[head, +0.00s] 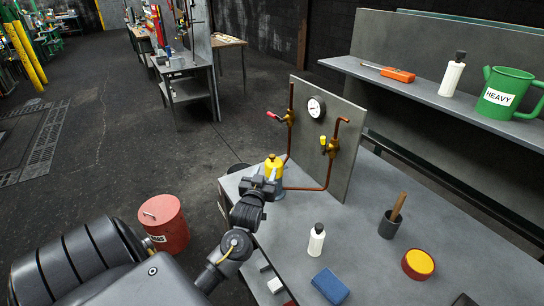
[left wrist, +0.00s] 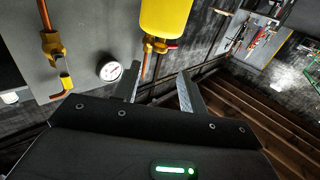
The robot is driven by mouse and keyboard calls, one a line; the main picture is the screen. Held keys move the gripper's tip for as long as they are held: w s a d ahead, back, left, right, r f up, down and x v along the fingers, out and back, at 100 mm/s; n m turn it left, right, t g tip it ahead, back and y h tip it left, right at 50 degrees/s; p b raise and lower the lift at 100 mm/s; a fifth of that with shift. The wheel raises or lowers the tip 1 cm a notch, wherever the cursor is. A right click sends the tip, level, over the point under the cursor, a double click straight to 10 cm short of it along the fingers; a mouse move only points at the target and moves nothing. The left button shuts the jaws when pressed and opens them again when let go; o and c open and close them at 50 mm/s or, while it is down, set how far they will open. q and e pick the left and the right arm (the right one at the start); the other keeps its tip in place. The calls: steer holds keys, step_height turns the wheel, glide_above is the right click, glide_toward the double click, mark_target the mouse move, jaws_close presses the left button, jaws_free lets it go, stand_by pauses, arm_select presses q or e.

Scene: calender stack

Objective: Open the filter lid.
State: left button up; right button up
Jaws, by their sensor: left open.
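In the left wrist view a yellow rounded part (left wrist: 167,16), likely the lid, is cut off by the top edge. My left gripper (head: 262,181) is at the filter and overlaps its near side in the head view. Its two fingers (left wrist: 159,84) are spread with nothing visible between them, and the yellow part shows beyond their tips. Contact cannot be told. My right gripper is not in view.
An upright panel (head: 342,158) with a gauge (head: 316,107), a red-handled valve (head: 275,117) and a yellow-handled valve stands right behind the filter. A white bottle (head: 316,241), blue sponge (head: 330,286), dark cup (head: 390,224) and yellow-red tin (head: 418,264) are on the bench. A red bin (head: 164,222) stands left.

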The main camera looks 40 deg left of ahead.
mark_target(271, 157)
arm_select(q)
steer(key=p+x, duration=0.2)
steer(key=x, duration=0.6)
steer(key=shift+w+a, duration=0.15)
steer(key=shift+w, duration=0.2)
steer(key=shift+w+a+f, duration=0.15)
steer(key=shift+w+a, duration=0.15)
steer(key=shift+w, duration=0.25)
steer(key=shift+c, duration=0.4)
jaws_close()
